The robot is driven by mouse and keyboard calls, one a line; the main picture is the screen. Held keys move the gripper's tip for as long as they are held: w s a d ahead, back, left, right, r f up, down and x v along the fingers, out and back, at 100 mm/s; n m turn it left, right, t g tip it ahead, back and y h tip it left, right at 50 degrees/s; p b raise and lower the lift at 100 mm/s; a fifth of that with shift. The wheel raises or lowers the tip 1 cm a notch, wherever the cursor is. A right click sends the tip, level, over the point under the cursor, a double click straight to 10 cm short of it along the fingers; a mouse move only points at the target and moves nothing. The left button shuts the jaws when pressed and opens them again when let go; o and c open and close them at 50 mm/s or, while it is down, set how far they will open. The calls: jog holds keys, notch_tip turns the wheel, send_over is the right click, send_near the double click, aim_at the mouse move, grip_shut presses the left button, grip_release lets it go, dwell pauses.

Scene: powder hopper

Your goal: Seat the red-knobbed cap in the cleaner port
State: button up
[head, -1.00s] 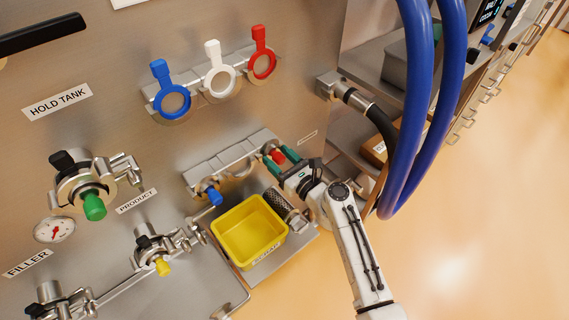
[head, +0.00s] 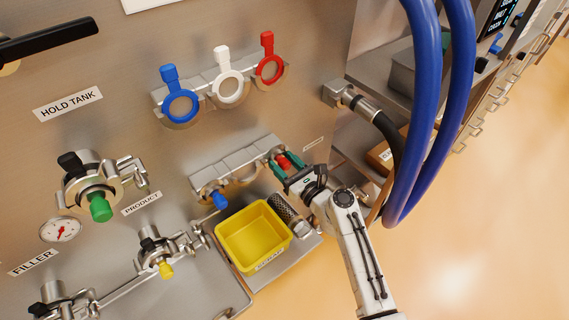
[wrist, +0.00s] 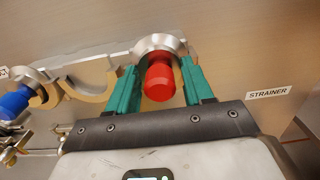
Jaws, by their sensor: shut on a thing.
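The red-knobbed cap (head: 285,162) is at the right end of the lower wall rack (head: 237,160). In the wrist view its red knob (wrist: 159,80) sits between my green fingers, with a round metal disc (wrist: 160,44) behind it. My gripper (head: 284,168) is shut on the red knob. The disc is in front of the rack's right end; I cannot tell whether it touches the cradle. No label in view reads as the cleaner port, so I cannot tell which fitting that is.
A blue-knobbed cap (head: 217,199) hangs at the rack's left, with an empty cradle (wrist: 92,86) between. A yellow bin (head: 253,237) stands just below. Blue hoses (head: 418,140) hang close to the right of my arm. Blue, white and red ring handles (head: 229,88) hang above.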

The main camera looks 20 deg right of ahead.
aim_at(284, 161)
jog(key=shift+r+p, duration=2.5)
jog(key=shift+r, duration=0.1)
jog(key=p+v, duration=0.2)
jog(key=v, duration=0.7)
